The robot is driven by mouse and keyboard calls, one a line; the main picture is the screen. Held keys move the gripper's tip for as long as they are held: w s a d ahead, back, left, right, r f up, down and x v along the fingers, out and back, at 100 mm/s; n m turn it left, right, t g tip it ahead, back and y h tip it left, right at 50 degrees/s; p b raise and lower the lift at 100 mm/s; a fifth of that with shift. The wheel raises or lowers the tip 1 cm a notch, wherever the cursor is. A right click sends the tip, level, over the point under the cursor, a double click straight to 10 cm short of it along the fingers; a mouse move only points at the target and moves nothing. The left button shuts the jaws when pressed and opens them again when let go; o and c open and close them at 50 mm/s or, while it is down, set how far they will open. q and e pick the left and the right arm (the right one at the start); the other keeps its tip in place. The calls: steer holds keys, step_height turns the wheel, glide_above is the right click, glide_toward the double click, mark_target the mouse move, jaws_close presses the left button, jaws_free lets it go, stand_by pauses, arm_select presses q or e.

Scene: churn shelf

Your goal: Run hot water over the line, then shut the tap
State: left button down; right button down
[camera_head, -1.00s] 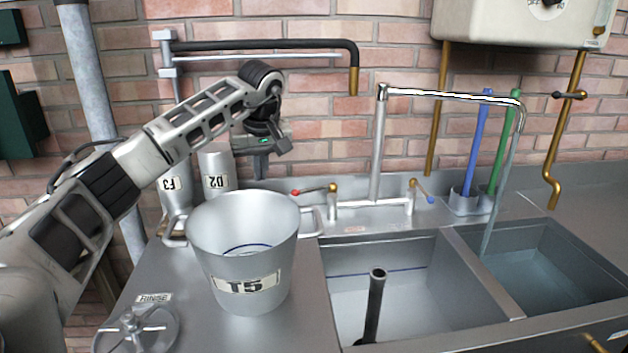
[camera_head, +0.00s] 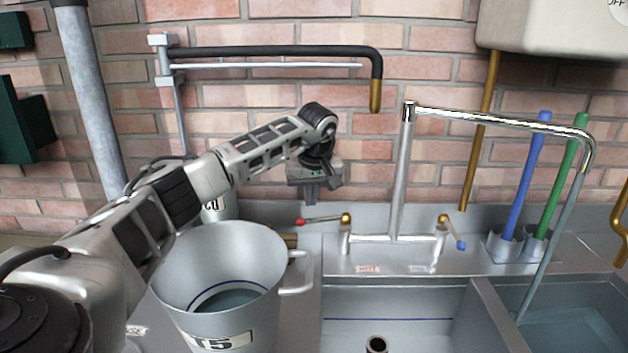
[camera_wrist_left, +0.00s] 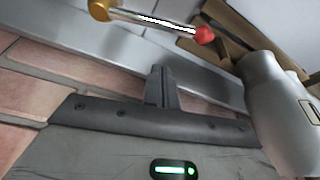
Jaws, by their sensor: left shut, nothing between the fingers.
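The tap (camera_head: 402,170) stands behind the sinks, with its long spout swung right. A thin grey-blue stream (camera_head: 550,248) falls from the spout's end into the right basin. The red-knobbed lever (camera_head: 322,219) is on the tap's left; the blue-knobbed lever (camera_head: 453,232) is on its right. My left gripper (camera_head: 312,192) is shut and empty, just above the red-knobbed lever in the head view. In the left wrist view the shut fingers (camera_wrist_left: 160,88) are apart from the red knob (camera_wrist_left: 203,35). My right gripper is not in view.
A steel pot (camera_head: 218,285) with some liquid stands left of the sinks, near my left arm. A black pipe with a brass end (camera_head: 375,95) hangs on the wall above. Blue (camera_head: 524,180) and green (camera_head: 560,180) handles stand at the right. The left basin (camera_head: 400,310) holds an upright tube.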

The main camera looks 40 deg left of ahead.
arm_select(q)
steer(key=shift+s+d+f+p, duration=0.3)
steer(key=shift+s+d+f, duration=0.2)
steer(key=shift+d, duration=0.15)
steer(key=shift+s+d+f+p, duration=0.3)
steer(key=shift+s+d+f, duration=0.15)
steer(key=shift+d, duration=0.15)
steer(key=shift+s+a, duration=0.1)
